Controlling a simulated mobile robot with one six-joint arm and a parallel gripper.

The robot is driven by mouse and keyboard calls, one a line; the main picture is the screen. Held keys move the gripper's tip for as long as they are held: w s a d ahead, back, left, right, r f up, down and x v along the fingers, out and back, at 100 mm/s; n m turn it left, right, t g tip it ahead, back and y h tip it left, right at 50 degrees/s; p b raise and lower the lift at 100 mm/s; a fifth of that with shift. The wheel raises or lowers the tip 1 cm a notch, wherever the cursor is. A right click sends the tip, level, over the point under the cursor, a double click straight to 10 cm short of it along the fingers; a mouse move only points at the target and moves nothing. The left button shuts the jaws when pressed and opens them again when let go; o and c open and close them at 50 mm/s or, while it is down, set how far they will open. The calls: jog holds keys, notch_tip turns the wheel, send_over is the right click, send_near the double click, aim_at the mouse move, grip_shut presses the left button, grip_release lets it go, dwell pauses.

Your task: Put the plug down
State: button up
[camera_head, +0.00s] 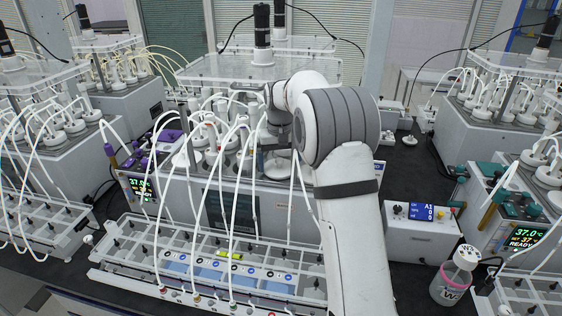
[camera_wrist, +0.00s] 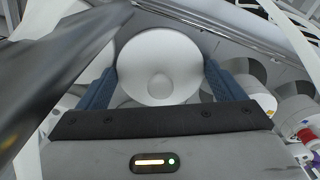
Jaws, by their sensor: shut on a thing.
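The plug (camera_wrist: 158,62), a round white piece with a small knob at its middle, sits between the two blue fingers of my gripper (camera_wrist: 160,82) in the wrist view. The fingers are shut on it, one on each side. In the head view my gripper (camera_head: 274,150) is low over the middle reactor unit, just left of my arm's large joint.
White tubes loop closely around my gripper. A tube rack (camera_head: 205,262) stands in front, and a control box with a blue screen (camera_head: 421,212) stands at right. A bottle with a pink band (camera_head: 455,276) is at the front right. Dark bench shows bare at right.

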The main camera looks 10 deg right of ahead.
aim_at(280, 160)
jog(key=shift+s+f, duration=0.15)
jog(key=shift+f, duration=0.15)
jog(key=shift+s+f+b, duration=0.25)
jog(key=shift+f+b, duration=0.2)
jog(key=shift+f, duration=0.25)
jog(key=o, duration=0.7)
jog(key=shift+o, duration=0.2)
jog(key=shift+r, duration=0.1)
jog(key=r, duration=1.2)
jog(key=shift+w, duration=0.4)
jog(key=shift+r, duration=0.7)
